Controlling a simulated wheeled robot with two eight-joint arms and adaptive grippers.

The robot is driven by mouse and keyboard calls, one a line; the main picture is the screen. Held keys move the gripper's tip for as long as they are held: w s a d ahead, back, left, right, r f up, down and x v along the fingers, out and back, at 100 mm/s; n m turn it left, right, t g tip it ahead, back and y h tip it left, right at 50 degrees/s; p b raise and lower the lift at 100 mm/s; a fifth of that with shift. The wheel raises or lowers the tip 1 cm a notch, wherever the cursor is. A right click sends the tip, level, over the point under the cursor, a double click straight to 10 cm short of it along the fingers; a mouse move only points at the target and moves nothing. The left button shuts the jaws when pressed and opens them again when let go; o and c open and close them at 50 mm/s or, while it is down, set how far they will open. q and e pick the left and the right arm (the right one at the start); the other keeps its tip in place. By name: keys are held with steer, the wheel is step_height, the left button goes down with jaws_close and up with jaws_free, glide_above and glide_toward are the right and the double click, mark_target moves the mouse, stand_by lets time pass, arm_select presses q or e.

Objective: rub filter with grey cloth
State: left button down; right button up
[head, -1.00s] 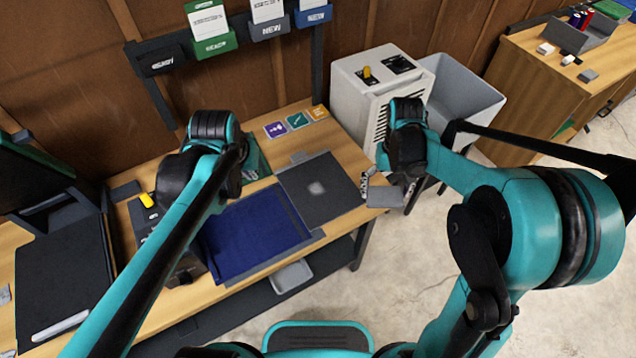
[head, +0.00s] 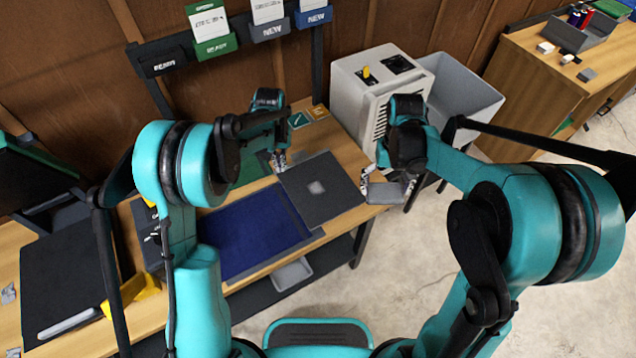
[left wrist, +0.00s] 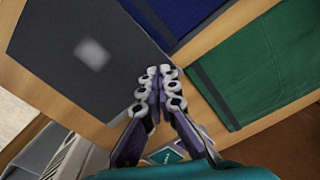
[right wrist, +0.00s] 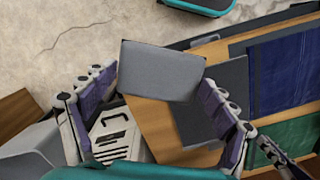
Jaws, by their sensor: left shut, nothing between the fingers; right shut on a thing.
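My right gripper (head: 390,184) is shut on a flat grey rectangular piece (right wrist: 160,72), with one finger at each side; the head view shows it (head: 383,194) just off the table's right end. Whether this piece is the grey cloth or the filter I cannot tell. A dark grey square sheet (head: 322,186) with a pale patch in its middle lies flat on the table; it also shows in the left wrist view (left wrist: 60,65). My left gripper (head: 279,163) is shut and empty above the sheet's back-left corner, fingertips together in the left wrist view (left wrist: 160,75).
A blue cloth (head: 245,235) lies left of the sheet, and a green cloth (left wrist: 265,65) lies behind, partly hidden by my left arm. A white slatted unit (head: 365,85) and a grey bin (head: 460,95) stand right of the table (head: 350,222). A yellow piece (head: 130,293) lies at the left.

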mark_target(283, 181)
arm_select(q)
steer(key=shift+f+b, duration=1.35)
steer(key=shift+f, duration=1.1)
arm_select(e)
steer(key=shift+f, duration=1.45)
arm_select(q)
steer(key=shift+f+b, duration=0.75)
steer(key=shift+f, duration=0.15)
arm_select(e)
steer(key=shift+f, duration=0.7)
arm_select(q)
steer(key=shift+r+p, duration=1.95)
steer(key=shift+r, duration=1.15)
arm_select(e)
steer(key=shift+r, duration=1.9)
arm_select(q)
step_height(283, 181, up, 12)
arm_select(e)
steer(key=shift+f, duration=0.1)
